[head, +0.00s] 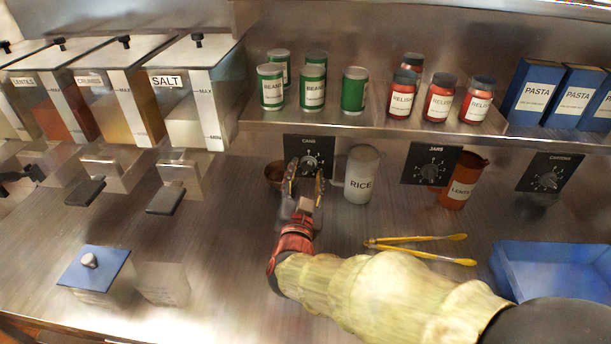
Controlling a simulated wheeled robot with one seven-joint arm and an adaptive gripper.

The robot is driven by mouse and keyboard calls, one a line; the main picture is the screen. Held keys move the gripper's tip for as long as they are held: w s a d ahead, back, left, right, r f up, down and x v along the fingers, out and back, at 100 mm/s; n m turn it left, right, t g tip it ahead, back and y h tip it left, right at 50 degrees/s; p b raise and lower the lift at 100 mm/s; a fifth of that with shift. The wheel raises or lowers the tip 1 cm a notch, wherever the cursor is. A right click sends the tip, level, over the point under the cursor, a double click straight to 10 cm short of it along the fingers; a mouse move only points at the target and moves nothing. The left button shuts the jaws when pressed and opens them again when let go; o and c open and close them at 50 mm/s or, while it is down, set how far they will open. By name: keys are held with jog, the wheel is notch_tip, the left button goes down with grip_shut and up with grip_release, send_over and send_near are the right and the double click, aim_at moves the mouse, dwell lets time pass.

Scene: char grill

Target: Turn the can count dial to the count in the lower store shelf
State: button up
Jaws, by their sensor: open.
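The can count dial (310,160) sits on a black plate labelled CANS, hung below the front edge of the metal shelf (262,128). Where its pointer is set is too small to read. Several green cans (354,90) stand on the shelf above it, some labelled BEANS, in a front row with others behind. My gripper (305,181) is open in front of the dial. Its fingertips reach up to the lower part of the dial plate, one on each side, and partly cover it. Whether they touch the knob I cannot tell.
A JARS dial (431,168) and a third dial (547,175) hang to the right. A RICE container (362,175) stands close to my gripper's right. An orange canister (463,181), yellow tongs (420,248) and a blue tray (550,255) lie right. Hoppers (195,95) line the left.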

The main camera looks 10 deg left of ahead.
jog(key=shift+s, duration=0.15)
jog(key=s, duration=1.1)
jog(key=shift+s+d, duration=0.3)
jog(key=shift+s, duration=0.05)
